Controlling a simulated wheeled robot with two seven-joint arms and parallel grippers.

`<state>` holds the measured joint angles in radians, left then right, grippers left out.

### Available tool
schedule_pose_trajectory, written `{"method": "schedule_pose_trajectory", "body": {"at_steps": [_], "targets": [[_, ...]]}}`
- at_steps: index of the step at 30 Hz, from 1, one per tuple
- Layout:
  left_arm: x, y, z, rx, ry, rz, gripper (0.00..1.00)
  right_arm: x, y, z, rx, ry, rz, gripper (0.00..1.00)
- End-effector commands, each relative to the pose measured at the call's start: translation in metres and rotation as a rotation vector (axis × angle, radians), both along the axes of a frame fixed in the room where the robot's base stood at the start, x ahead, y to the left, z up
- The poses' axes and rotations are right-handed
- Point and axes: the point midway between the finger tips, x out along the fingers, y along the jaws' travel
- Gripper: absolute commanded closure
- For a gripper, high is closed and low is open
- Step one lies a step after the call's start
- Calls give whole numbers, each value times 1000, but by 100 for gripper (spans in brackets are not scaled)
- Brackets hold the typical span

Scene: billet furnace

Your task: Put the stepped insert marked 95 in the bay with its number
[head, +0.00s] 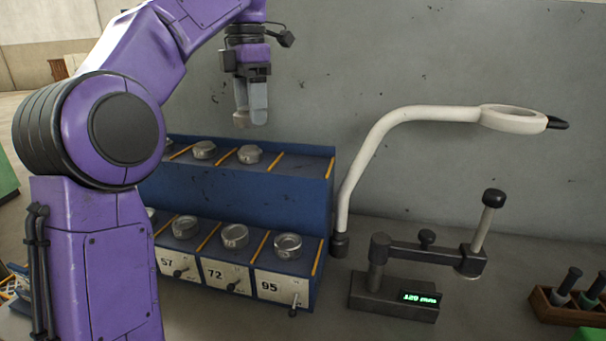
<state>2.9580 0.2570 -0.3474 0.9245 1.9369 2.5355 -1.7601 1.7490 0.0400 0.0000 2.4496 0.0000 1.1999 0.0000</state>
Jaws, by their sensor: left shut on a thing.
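My left gripper (251,117) points down above the upper tier of the blue rack (250,188). It is shut on a small metal piece (241,119), which shows only partly between the fingertips; no number can be read on it. I take it for the stepped insert. The bay marked 95 (270,287) is at the right end of the rack's lower row, right of those marked 72 (215,274) and 57 (166,262). A round metal piece (287,242) sits in the top of bay 95. The held piece is well above and behind that bay. My right gripper is out of view.
Right of the rack are a white-armed magnifier lamp (512,119) and a dark gauge (395,297) with a green display. A wooden box (568,312) holds dark-handled tools.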

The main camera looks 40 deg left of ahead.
Motion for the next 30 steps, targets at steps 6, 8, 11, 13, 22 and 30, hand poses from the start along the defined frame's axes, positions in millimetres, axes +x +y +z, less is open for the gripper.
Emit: {"method": "schedule_pose_trajectory", "body": {"at_steps": [6, 8, 11, 13, 22, 30], "targets": [[33, 0, 1, -9, 8, -7, 94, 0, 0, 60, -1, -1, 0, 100], [42, -3, -2, -10, -1, -9, 94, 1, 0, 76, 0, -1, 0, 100], [71, -4, -23, -1, 3, -2, 94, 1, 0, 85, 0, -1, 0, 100], [91, -5, -34, 1, 3, 0, 94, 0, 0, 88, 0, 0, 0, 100], [130, -6, -86, -1, -2, 0, 94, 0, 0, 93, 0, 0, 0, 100], [137, -7, -124, -2, -2, -1, 94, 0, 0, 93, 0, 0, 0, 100]]}}
